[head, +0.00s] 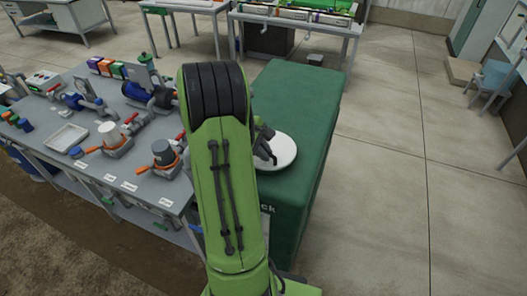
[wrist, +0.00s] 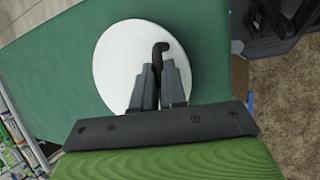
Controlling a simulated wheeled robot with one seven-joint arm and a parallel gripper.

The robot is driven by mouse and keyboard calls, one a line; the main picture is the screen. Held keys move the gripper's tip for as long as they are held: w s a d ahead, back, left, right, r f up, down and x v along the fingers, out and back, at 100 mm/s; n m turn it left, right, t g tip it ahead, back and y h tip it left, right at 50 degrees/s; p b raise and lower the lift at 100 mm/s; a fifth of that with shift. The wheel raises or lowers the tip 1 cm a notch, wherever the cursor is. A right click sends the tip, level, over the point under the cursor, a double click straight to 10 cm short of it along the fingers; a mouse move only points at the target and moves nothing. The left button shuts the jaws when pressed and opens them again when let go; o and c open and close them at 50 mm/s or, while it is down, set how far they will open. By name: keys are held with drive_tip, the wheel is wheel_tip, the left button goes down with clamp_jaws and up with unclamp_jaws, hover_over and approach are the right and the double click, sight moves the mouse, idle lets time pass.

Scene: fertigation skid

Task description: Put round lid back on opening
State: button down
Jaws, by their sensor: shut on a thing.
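The round white lid (head: 286,153) is over the top of the green tank (head: 306,100), near its front left part. In the wrist view the lid (wrist: 117,62) shows as a white disc with a dark bent handle (wrist: 161,48). My gripper (wrist: 157,72) is shut on this handle, one finger on each side. In the head view my gripper (head: 266,146) is at the lid's left side, partly behind my arm. No opening shows; any under the lid is hidden. I cannot tell whether the lid touches the tank top or hovers just above it.
A grey bench (head: 62,122) with valves, pumps and a white tray (head: 66,138) stands left of the tank. Another table (head: 297,22) stands behind it. The concrete floor (head: 400,150) to the right is clear. A blue stool (head: 492,82) is at far right.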

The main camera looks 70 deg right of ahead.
drive_tip(key=c, duration=1.2)
unclamp_jaws()
